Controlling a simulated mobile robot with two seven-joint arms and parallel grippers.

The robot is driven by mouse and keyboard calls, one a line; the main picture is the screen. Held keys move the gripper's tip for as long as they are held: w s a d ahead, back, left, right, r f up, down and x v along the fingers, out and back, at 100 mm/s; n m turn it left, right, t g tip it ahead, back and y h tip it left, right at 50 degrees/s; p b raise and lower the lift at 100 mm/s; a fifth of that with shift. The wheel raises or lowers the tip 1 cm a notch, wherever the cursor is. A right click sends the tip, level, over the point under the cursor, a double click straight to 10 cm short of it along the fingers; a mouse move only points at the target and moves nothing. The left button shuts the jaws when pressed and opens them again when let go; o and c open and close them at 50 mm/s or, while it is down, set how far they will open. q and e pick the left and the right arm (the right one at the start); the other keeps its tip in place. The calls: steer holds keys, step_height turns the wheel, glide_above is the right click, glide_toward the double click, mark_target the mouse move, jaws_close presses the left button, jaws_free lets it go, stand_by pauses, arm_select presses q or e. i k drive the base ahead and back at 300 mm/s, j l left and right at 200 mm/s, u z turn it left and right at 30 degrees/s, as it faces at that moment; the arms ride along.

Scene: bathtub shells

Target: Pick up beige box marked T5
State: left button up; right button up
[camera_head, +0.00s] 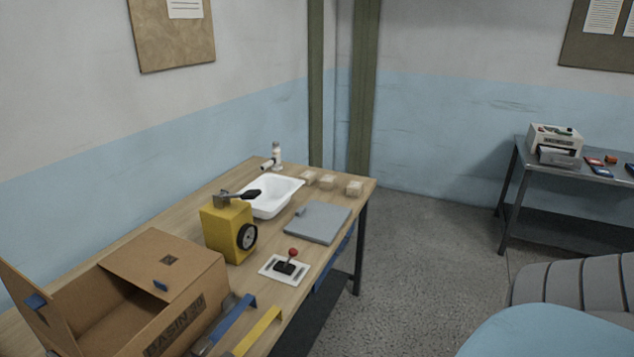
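Three small beige boxes stand in a row near the far right corner of the wooden table: a left one (308,177), a middle one (327,181) and a right one (354,188). Any marking on them is too small to read, so I cannot tell which is T5. They stand slightly apart, just right of a white basin (283,193). Neither of my grippers shows in the head view.
The wooden table (178,223) also holds a yellow machine (226,232), a grey plate (318,222), a red-knobbed joystick (288,264), an open cardboard box (177,303), and blue (234,316) and yellow (258,329) handles. Floor (420,270) right of the table is clear.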

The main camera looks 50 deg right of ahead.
mark_target(328, 181)
steer(key=l+z, duration=0.1)
steer(key=l, duration=0.35)
steer(key=i+l+z, duration=0.15)
steer(key=l, duration=0.25)
steer(key=i+l+z, duration=0.1)
steer(key=l, duration=0.3)
steer(key=i+l+z, duration=0.15)
steer(key=l, duration=0.25)
steer(key=i+l+z, duration=0.1)
steer(key=l, duration=0.3)
steer(key=i+l+z, duration=0.15)
steer(key=l, duration=0.25)
steer(key=i+l+z, duration=0.1)
steer(key=l, duration=0.25)
steer(key=i+l+z, duration=0.15)
steer(key=i+l, duration=0.1)
steer(key=l, duration=0.1)
